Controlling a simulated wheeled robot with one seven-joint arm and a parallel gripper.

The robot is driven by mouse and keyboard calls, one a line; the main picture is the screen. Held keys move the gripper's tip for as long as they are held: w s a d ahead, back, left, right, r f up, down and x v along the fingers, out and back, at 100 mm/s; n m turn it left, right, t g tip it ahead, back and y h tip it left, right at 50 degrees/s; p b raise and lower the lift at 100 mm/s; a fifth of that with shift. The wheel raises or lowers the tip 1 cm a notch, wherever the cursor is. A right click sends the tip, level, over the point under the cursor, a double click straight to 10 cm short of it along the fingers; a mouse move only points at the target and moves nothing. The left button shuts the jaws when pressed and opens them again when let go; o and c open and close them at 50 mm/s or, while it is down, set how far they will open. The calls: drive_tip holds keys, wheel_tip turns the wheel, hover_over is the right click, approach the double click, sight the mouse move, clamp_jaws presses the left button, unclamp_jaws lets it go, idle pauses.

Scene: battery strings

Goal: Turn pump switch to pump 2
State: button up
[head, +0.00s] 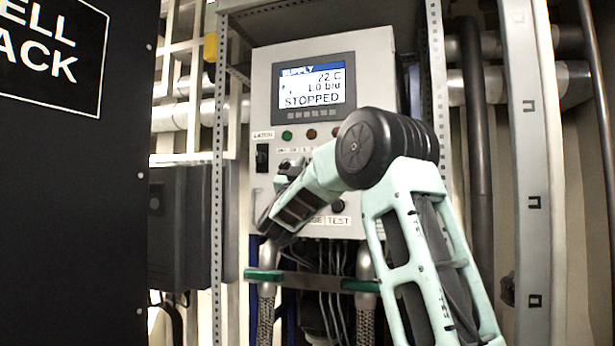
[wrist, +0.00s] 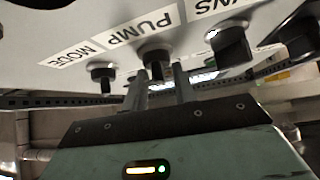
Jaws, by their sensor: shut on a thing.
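The pump switch (wrist: 154,57) is a small dark knob under the label PUMP in the wrist view. My gripper (wrist: 160,80) reaches up to it, with its two grey fingers close together at the knob and shut on it. Which way the knob points cannot be read. In the head view my arm covers most of the switch row on the grey control panel (head: 365,70), so the pump switch and my fingertips are hard to make out there. The panel display (head: 313,86) reads SUPPLY, 72 C, 1.0 bar and STOPPED.
A MODE knob (wrist: 103,74) and a larger black switch (wrist: 232,46) sit on either side in the wrist view. A black rack (head: 75,190) stands at the left. A metal post (head: 530,150) and pipes are at the right. Hoses hang below the panel.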

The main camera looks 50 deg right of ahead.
drive_tip(key=shift+w+m+g+y+b, duration=0.1)
drive_tip(key=shift+m+g+y+b, duration=0.45)
drive_tip(key=shift+m+g+b, duration=1.95)
drive_tip(key=shift+w+m+g+y+b, duration=0.1)
drive_tip(key=shift+m+g+y+b, duration=0.65)
drive_tip(key=shift+m+g, duration=3.2)
drive_tip(key=shift+s+m+t, duration=0.1)
drive_tip(key=shift+m+t, duration=0.15)
drive_tip(key=shift+m, duration=0.5)
drive_tip(key=o, duration=0.6)
drive_tip(key=shift+a, duration=0.1)
drive_tip(key=b+v, duration=0.5)
drive_tip(key=v, duration=1.2)
drive_tip(key=shift+f+b, duration=0.15)
drive_tip(key=shift+b, duration=0.2)
drive_tip(key=shift+a, duration=0.1)
